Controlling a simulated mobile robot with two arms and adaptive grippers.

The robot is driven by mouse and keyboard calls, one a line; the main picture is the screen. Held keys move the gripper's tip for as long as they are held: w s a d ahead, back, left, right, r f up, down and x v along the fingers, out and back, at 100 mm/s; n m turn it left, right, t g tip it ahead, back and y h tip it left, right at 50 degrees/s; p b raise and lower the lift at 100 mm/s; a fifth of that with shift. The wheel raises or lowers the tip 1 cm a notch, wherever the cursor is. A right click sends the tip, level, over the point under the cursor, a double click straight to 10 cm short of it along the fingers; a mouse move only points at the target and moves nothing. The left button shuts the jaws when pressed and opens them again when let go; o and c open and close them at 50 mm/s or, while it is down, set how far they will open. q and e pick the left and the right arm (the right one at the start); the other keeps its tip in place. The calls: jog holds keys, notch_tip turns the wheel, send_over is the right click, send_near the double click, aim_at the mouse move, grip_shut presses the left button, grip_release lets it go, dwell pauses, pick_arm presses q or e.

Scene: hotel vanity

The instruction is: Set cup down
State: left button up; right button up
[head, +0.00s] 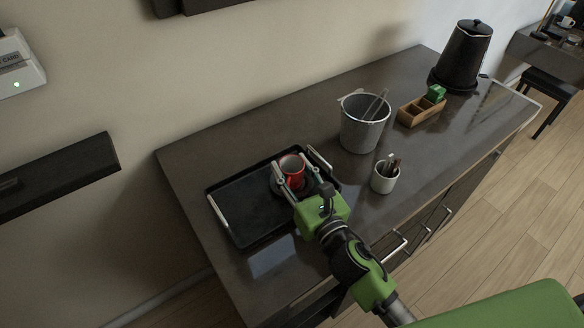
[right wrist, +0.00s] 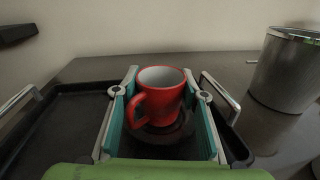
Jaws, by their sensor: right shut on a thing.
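A red cup (head: 292,172) with a white inside is upright over the right part of the black tray (head: 248,226). It also shows in the right wrist view (right wrist: 162,98), its handle toward the camera and to the left. A dark round saucer (right wrist: 160,136) is under the cup; I cannot tell whether the cup touches it. My right gripper (head: 294,173) is shut on the cup, one finger on each side of it. The fingers (right wrist: 163,100) hide parts of the tray and saucer. My left gripper is not in view.
A silver ice bucket (head: 362,128) with tongs stands behind and right of the tray. A white holder (head: 384,178) with sticks stands to the right. A wooden box (head: 420,110) and a black kettle (head: 464,55) are farther back. The tray's left part is bare.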

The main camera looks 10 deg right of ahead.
jog(key=shift+f, duration=0.1)
jog(key=o, duration=1.2)
jog(key=shift+c, duration=0.2)
jog(key=b+v, duration=0.3)
jog(key=v, duration=0.7)
jog(key=shift+s+d, duration=0.1)
jog(key=shift+s, duration=0.2)
jog(key=shift+s+d, duration=0.2)
jog(key=shift+s, duration=0.45)
jog(key=shift+s, duration=0.1)
